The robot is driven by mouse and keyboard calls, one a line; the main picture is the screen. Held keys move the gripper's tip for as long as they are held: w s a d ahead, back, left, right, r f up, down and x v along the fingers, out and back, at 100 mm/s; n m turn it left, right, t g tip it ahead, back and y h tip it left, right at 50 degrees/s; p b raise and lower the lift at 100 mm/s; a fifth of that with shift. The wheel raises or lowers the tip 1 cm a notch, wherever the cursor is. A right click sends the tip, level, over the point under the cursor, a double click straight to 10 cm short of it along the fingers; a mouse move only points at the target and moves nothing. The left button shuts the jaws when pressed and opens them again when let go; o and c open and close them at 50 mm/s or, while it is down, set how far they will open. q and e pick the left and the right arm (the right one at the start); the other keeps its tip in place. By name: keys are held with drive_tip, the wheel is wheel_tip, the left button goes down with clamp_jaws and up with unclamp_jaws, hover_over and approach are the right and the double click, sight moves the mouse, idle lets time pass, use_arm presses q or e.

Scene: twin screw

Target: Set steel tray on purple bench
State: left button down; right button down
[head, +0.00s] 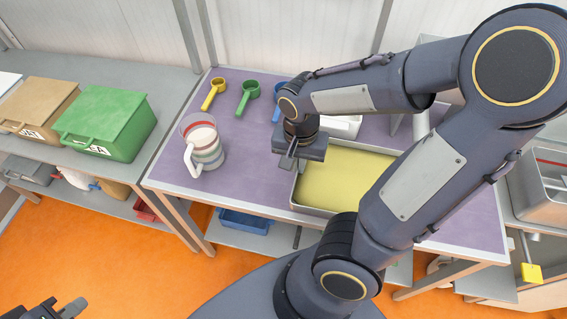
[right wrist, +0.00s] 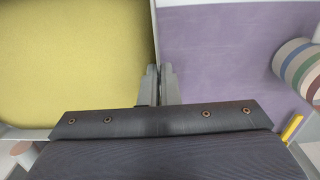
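The steel tray (head: 294,192) is a shallow metal pan with a flat yellow content, at the middle of the purple bench (head: 248,155) near its front edge. My right arm hides its right part. I cannot tell whether it rests fully on the bench top. My right gripper (head: 287,163) is at the tray's left wall. In the right wrist view its fingers (right wrist: 159,84) are close together on either side of the thin tray wall (right wrist: 155,30), shut on it. My left gripper (head: 70,309) is at the bottom left corner, away from the bench; its fingers are unclear.
A striped jug (head: 205,150) stands left of the tray. Yellow (head: 214,93), green (head: 248,97) and blue (head: 278,103) scoops lie behind. A green bin (head: 105,122) and a tan bin (head: 38,108) stand on the grey left bench. A metal container (head: 545,190) is at right.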

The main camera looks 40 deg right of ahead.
drive_tip(key=w+a+f, duration=0.1)
drive_tip(key=w+f, duration=0.1)
drive_tip(key=w, duration=0.1)
drive_tip(key=w+a+f, duration=0.1)
drive_tip(key=w+f, duration=0.2)
drive_tip(key=w, duration=0.1)
drive_tip(key=w+f, duration=0.3)
drive_tip(key=shift+w+a, duration=0.25)
drive_tip(key=shift+a, duration=0.15)
drive_tip(key=shift+w+f, duration=0.15)
drive_tip(key=shift+f, duration=0.05)
drive_tip(key=f, duration=0.3)
drive_tip(key=shift+w+a+f, duration=0.1)
drive_tip(key=shift+w+f, duration=0.1)
drive_tip(key=shift+f, duration=0.05)
drive_tip(key=c, duration=2.1)
unclamp_jaws()
drive_tip(key=shift+f, duration=0.2)
drive_tip(key=o, duration=0.4)
